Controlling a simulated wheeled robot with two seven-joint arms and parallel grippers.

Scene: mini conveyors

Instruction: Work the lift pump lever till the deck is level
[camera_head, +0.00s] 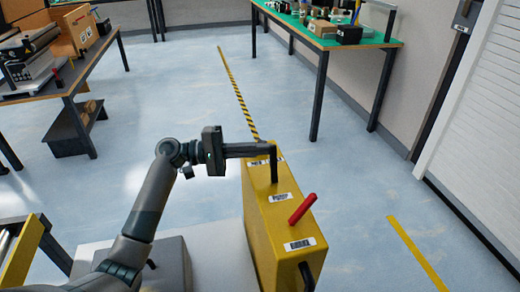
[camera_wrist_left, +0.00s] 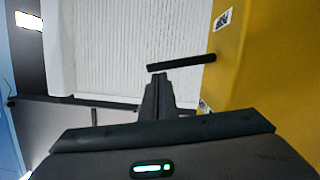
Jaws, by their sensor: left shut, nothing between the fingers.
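A yellow box-shaped housing (camera_head: 258,205) stands at the lower centre of the head view. A thin black upright rod (camera_head: 274,168) rises from its top. A short red handle (camera_head: 302,208) lies tilted nearer me on the same top. Which of them is the pump lever is not certain. My left gripper (camera_head: 268,149) is shut and empty, its fingers reaching level to the rod's upper part. In the left wrist view the shut fingertips (camera_wrist_left: 161,77) overlap the rod (camera_wrist_left: 190,61); whether they touch is unclear. My right gripper is out of view. I cannot clearly identify the deck.
A green-topped bench (camera_head: 378,42) with small items stands at the back right. A wooden bench (camera_head: 85,60) stands at the left, and a yellow frame (camera_head: 22,252) sits at lower left. The blue floor between the benches is clear, with a striped tape line (camera_head: 238,95).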

